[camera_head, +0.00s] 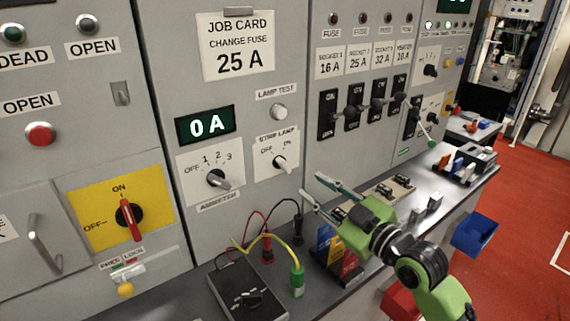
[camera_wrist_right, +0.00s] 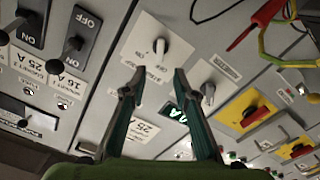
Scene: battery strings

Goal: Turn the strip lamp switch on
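The strip lamp switch (camera_head: 280,162) is a small rotary knob on a white plate marked OFF and ON, on the grey panel right of the ammeter switch. In the right wrist view its pale knob (camera_wrist_right: 160,48) shows just beyond my fingertips. Its exact setting is hard to read. My right gripper (camera_head: 312,186) is open and empty, below and right of the switch in the head view. In the right wrist view the two teal fingers (camera_wrist_right: 155,88) are apart, with nothing between them, and not touching the knob. My left gripper is not in view.
The ammeter switch (camera_head: 217,180) and 0 A display (camera_head: 205,125) are left of the switch. Black fuse switches (camera_head: 353,110) are to the right. Below, the bench holds a multimeter (camera_head: 248,298), test leads (camera_head: 267,247) and a coloured rack (camera_head: 337,255).

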